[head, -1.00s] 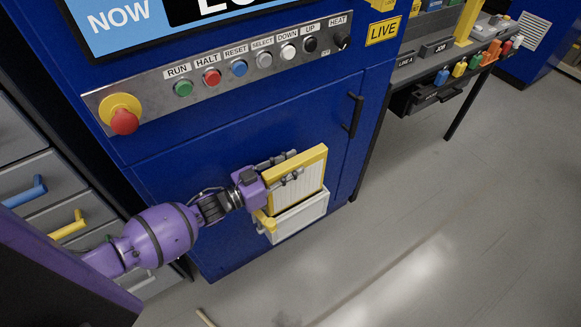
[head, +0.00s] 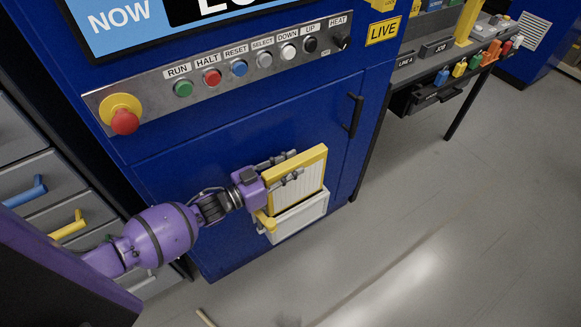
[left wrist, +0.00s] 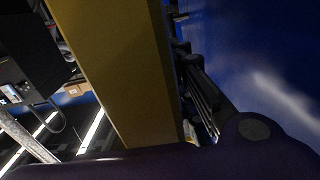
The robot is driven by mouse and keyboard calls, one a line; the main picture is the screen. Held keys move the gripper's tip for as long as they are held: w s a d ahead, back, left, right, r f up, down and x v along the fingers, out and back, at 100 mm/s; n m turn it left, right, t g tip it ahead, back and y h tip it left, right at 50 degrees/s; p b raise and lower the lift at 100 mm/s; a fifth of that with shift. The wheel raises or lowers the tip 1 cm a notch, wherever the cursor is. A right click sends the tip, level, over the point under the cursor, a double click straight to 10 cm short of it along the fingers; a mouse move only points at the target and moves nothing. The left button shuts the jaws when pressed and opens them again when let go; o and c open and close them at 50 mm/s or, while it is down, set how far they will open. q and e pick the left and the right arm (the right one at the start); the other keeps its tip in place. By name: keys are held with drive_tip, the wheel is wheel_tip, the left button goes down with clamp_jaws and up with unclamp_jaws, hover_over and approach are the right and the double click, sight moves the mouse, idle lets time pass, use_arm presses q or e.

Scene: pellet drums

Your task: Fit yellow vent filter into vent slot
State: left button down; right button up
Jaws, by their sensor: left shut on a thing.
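The yellow vent filter (head: 311,176), a yellow frame around a pale ribbed panel, is at the lower front of the blue cabinet. My left gripper (head: 286,172) is shut on it, with its fingers on the upper and left edges. In the left wrist view the filter (left wrist: 115,70) fills the middle as a yellow slab, with a dark finger (left wrist: 200,95) beside it. Below the filter is a white-framed vent slot (head: 300,218) with a small yellow lever (head: 266,221) at its left. The filter overlaps the slot's upper part; whether they touch I cannot tell. My right gripper is not in view.
The blue cabinet (head: 240,140) carries a button panel (head: 220,75) with a red-and-yellow stop knob (head: 124,121) and a door handle (head: 355,115). Grey drawers (head: 60,215) stand at the left. A bench with coloured items (head: 459,69) is at the right.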

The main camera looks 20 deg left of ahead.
use_arm(q)
drive_tip(key=shift+f+b, duration=0.3)
drive_tip(key=shift+f, duration=0.15)
drive_tip(key=shift+f+b, duration=0.7)
drive_tip(key=shift+f, duration=0.45)
drive_tip(key=c, duration=1.4)
unclamp_jaws()
drive_tip(key=v, duration=1.2)
